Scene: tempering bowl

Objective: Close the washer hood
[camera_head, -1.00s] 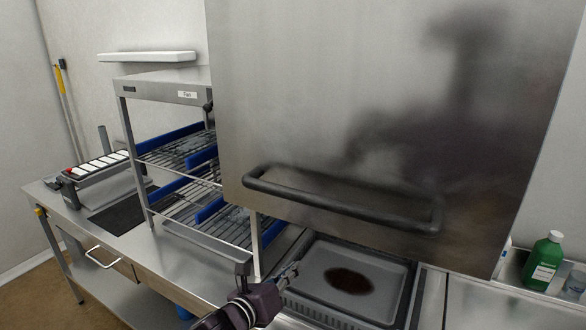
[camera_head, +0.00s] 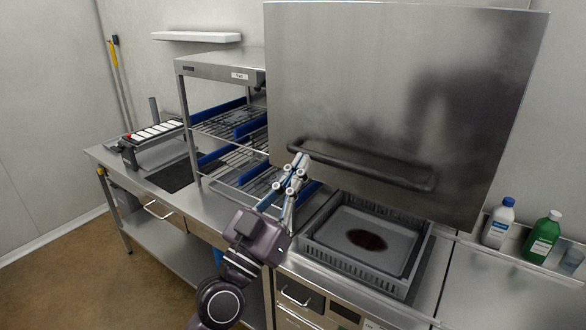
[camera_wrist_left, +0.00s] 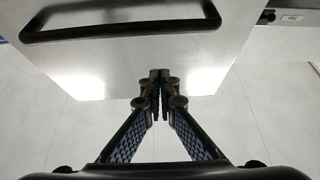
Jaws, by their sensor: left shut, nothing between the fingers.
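The washer hood (camera_head: 390,100) is a large steel box panel, raised above the washer bed. Its dark bar handle (camera_head: 360,166) runs along the lower front. In the left wrist view the handle (camera_wrist_left: 120,30) crosses the upper left of the hood (camera_wrist_left: 130,70). My left gripper (camera_head: 298,166) is shut and empty. In the head view it overlaps the left end of the handle; contact cannot be told. In the left wrist view the fingertips (camera_wrist_left: 160,75) meet below and right of the handle, apart from it in the picture. My right gripper is not in view.
Under the hood a grey rack (camera_head: 310,236) holds a tray (camera_head: 345,220) with a dark brown stain. A wire-shelf unit (camera_head: 215,68) stands left of the hood. A white bottle (camera_head: 499,225) and a green bottle (camera_head: 543,238) stand at the right. Open floor (camera_head: 70,270) lies at left.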

